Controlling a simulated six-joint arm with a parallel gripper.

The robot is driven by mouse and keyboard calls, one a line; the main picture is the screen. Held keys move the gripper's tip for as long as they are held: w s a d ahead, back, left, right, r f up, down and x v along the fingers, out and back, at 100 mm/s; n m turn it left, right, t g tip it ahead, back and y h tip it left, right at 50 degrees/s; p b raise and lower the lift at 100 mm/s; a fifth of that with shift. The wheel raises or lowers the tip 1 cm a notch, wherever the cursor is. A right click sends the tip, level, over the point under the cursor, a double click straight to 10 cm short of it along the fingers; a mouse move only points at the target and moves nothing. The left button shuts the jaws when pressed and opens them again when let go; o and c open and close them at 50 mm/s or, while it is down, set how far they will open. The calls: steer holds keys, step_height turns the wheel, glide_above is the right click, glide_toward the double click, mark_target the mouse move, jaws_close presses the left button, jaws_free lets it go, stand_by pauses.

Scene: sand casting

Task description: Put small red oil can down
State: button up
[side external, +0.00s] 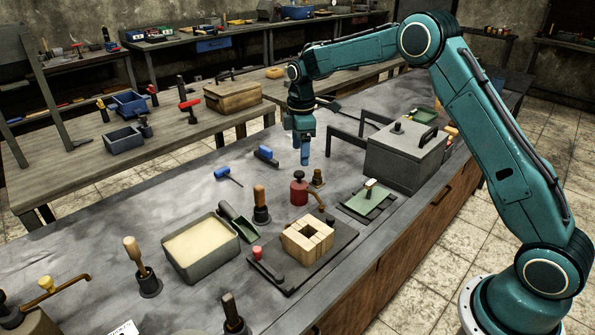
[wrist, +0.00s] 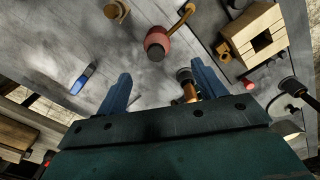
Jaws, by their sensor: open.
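The small red oil can (side external: 299,191) stands upright on the grey bench, near the middle of the side view. It has a dark cap. In the wrist view the red can (wrist: 158,41) is beyond my fingertips, clear of both fingers. My gripper (side external: 305,158) is above the bench, behind the can in the side view, and points down. In the wrist view my gripper (wrist: 161,76) has its two blue fingers spread wide with nothing held between them.
A small brass-coloured piece (side external: 318,178) stands close beside the can. A wooden block mould (side external: 307,238) sits on a dark plate in front. A green tray (side external: 368,204) and grey box (side external: 404,160) are at right. Blue-handled tools (side external: 265,155) lie left of my gripper.

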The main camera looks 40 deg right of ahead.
steer(key=s+a+r+m+t, duration=0.35)
steer(key=s+r+m, duration=0.25)
steer(key=s+r, duration=1.15)
steer(key=s+a+f+m+t, duration=0.1)
steer(key=s+m, duration=0.2)
steer(key=s, duration=0.7)
steer(key=s+a+f+m+t, duration=0.1)
steer(key=s+m, duration=0.1)
steer(key=s, duration=0.9)
steer(key=shift+a+m, duration=0.3)
steer(key=shift+m, duration=0.1)
